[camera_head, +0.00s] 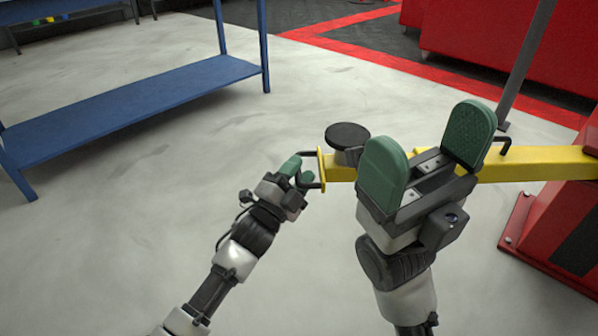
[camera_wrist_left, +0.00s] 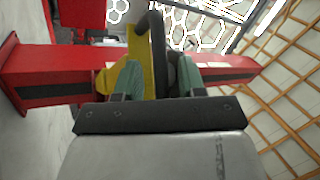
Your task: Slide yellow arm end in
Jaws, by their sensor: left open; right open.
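The yellow arm (camera_head: 530,164) runs level from a red lift column at the right to a yellow end plate (camera_head: 321,170), with a round black pad (camera_head: 347,136) near that end. My left gripper (camera_head: 299,174) is open at the end plate, its green fingers by a black handle (camera_head: 313,185). In the left wrist view the yellow arm (camera_wrist_left: 141,65) and handle (camera_wrist_left: 157,40) show between and above the open fingers (camera_wrist_left: 158,80); contact cannot be told. My right gripper (camera_head: 428,140) is open, fingers up, in front of the yellow arm and hiding part of it.
A blue bench (camera_head: 130,105) stands at the upper left. The red column base (camera_head: 522,225) is at the right, with a grey post (camera_head: 525,60) behind the arm. Pale floor (camera_head: 90,240) is clear at the left and below.

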